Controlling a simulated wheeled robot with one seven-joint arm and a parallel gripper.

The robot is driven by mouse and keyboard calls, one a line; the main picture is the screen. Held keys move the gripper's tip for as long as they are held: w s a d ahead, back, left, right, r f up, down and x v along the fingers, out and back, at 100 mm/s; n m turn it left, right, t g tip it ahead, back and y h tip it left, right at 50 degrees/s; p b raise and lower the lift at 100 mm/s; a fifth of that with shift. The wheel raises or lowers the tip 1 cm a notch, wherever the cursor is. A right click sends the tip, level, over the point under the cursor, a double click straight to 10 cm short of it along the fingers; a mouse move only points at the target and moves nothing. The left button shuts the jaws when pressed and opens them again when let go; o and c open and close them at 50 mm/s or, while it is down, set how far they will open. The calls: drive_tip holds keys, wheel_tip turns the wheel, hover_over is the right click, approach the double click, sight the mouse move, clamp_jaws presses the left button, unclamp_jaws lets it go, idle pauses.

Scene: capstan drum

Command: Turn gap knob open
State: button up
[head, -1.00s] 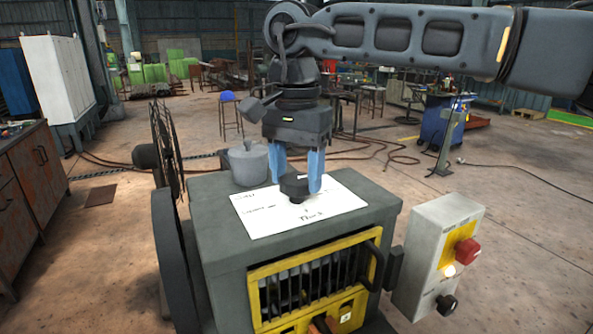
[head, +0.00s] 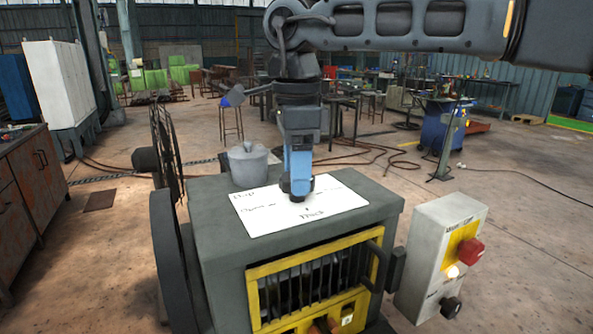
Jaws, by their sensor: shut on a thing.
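The dark gap knob (head: 297,196) stands on the white label plate (head: 262,217) on top of the grey machine housing (head: 220,222). My gripper (head: 298,178) comes straight down from above with its blue fingers shut on the knob. The fingers are seen edge-on, one behind the other, and they hide much of the knob. Handwritten words and marks lie around the knob on the plate; they are blurred, and the lower one seems to read "Thick".
A grey lidded pot (head: 248,164) stands behind the plate. A dark wheel (head: 170,255) is on the left of the housing. A yellow-framed grille (head: 310,285) is in front. A control box (head: 437,255) with a red button (head: 469,251) stands at the right.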

drive_tip(key=m+b, duration=0.1)
drive_tip(key=m, duration=0.5)
drive_tip(key=m+b, duration=0.1)
drive_tip(key=m, duration=0.5)
drive_tip(key=shift+m, duration=0.4)
drive_tip(key=m+b, duration=0.1)
drive_tip(key=m, duration=0.5)
drive_tip(key=shift+w+b, duration=0.1)
drive_tip(key=shift+b, duration=0.2)
drive_tip(key=m+b, duration=0.1)
drive_tip(key=m, duration=0.5)
drive_tip(key=o, duration=1.1)
drive_tip(key=shift+c, duration=0.2)
drive_tip(key=shift+r+b, duration=0.4)
drive_tip(key=shift+r, duration=3.5)
